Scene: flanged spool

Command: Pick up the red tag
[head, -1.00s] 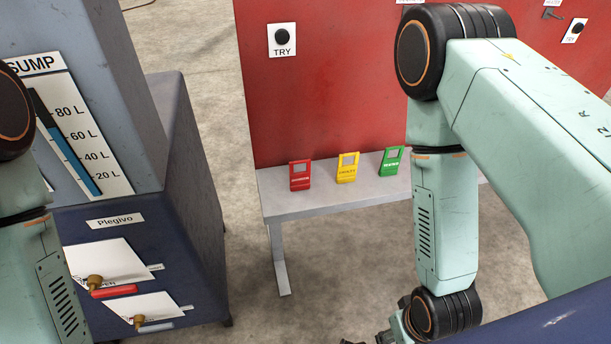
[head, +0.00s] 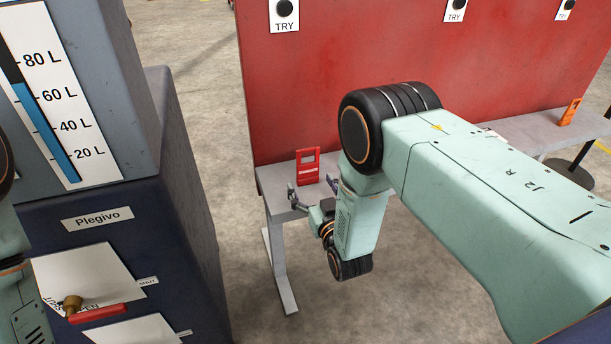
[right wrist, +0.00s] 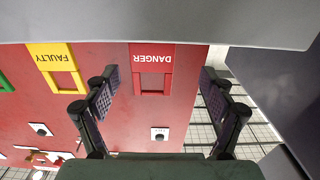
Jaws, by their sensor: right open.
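The red tag (head: 308,166) stands on the grey shelf (head: 268,183) in front of the red panel, near the shelf's left end. In the right wrist view the red tag (right wrist: 153,55) appears upside down, reads DANGER and has a square opening. My right gripper (head: 311,188) is open just in front of the tag. In the wrist view its fingers (right wrist: 157,84) lie on either side of the tag, apart from it, with nothing held. My left gripper is out of view; only part of its arm shows at the left edge.
A yellow FAULTY tag (right wrist: 55,60) stands beside the red one, with a green tag (right wrist: 5,82) beyond it; my right arm hides both in the head view. An orange tag (head: 570,112) stands farther right. A dark blue cabinet (head: 185,200) stands left of the shelf.

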